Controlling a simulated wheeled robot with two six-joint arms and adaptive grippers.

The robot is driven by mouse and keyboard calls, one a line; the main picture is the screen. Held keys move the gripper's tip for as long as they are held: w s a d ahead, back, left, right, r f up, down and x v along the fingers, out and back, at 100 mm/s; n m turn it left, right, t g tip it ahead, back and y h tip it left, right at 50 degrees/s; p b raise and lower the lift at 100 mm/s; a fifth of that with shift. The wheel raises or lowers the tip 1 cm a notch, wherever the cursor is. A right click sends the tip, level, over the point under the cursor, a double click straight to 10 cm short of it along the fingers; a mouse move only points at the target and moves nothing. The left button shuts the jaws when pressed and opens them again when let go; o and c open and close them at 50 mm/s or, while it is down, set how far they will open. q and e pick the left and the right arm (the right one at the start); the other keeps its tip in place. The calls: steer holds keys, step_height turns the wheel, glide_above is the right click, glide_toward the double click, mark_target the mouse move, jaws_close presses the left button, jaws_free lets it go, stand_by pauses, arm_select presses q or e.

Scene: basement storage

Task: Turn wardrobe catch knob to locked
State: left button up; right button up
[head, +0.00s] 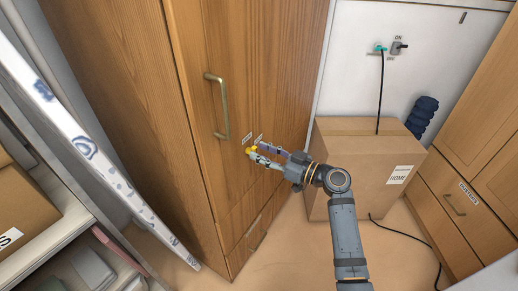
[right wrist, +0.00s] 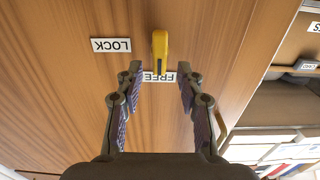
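The yellow catch knob (head: 251,150) sits on the wooden wardrobe door (head: 262,60). In the right wrist view, the knob (right wrist: 160,50) is a narrow yellow bar whose lower end lies at the FREE label (right wrist: 150,76). The LOCK label (right wrist: 111,45) is to its left, and both labels look upside down there. My right gripper (head: 268,157) is close to the knob. In the right wrist view, the gripper (right wrist: 160,80) is open, with a fingertip on either side of the knob's lower end and a gap to each. My left gripper is out of view.
A brass handle (head: 223,106) stands out from the door, left of the knob. A cardboard box (head: 340,130) stands on the floor behind my right arm. A dark cable (head: 380,90) hangs from the wall switch panel. A shelf with boxes (head: 20,205) is at the left.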

steer(key=shift+x, duration=0.8)
jaws_close()
